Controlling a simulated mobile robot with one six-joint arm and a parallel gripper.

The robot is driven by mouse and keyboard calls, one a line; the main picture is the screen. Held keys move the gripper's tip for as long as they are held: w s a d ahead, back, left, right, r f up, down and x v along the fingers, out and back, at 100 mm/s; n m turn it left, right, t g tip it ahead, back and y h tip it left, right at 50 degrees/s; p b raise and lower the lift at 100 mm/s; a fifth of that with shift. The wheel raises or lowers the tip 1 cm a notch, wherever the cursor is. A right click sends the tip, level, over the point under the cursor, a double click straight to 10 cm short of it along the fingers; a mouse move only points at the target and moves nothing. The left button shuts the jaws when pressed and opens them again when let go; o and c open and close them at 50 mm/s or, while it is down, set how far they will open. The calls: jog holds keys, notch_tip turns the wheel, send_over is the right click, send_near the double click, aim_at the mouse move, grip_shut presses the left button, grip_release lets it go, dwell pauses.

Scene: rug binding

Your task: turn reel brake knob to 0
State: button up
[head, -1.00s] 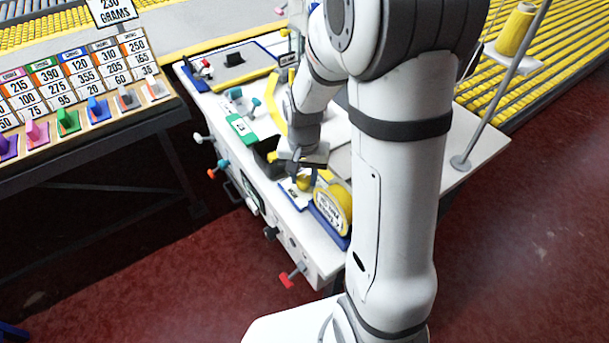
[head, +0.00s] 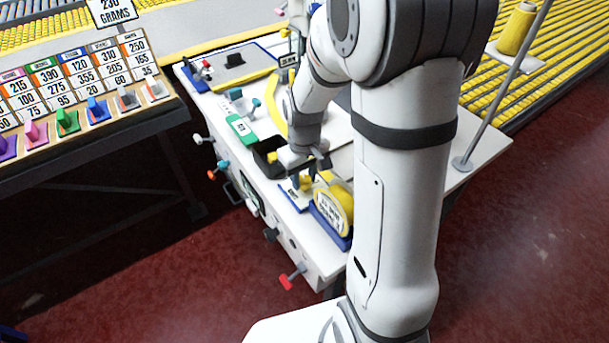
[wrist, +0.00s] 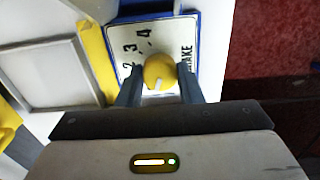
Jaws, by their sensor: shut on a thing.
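The yellow reel brake knob (wrist: 158,71) sits on a white, blue-edged dial plate (wrist: 124,34) lettered with part of BRAKE. The numerals 2, 3 and 4 show on the plate left of and above the knob. A white mark on the knob points down in the wrist view, toward my gripper body. Any numerals lower on the dial are hidden. My gripper (wrist: 159,76) is shut on the knob, one finger on each side. In the head view my gripper (head: 304,178) is down over the plate (head: 292,196), and the knob is mostly hidden.
A yellow reel (head: 334,204) on a blue stand is close to the right of my gripper. A black bin (head: 262,163) stands just left of it. Several coloured knobs, one red (head: 287,282), stick out of the table's front. A pole rises at the right.

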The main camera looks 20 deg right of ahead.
aim_at(304, 178)
jog(key=shift+w, duration=0.1)
dwell(0.5)
jog(key=o, duration=1)
jog(key=shift+r+p, duration=0.3)
jog(key=shift+r, duration=3.6)
jog(key=shift+r, duration=0.1)
jog(key=shift+s+r, duration=0.3)
jog(key=s+r+m+t, duration=0.1)
jog(key=s+r, duration=0.1)
jog(key=s, duration=0.2)
jog(key=s+r+m+p, duration=0.1)
jog(key=s+r, duration=0.2)
jog(key=s, duration=0.2)
jog(key=s+r+m+t+p, duration=0.1)
jog(key=s+r, duration=0.2)
jog(key=s, duration=0.1)
jog(key=shift+s+t, duration=0.3)
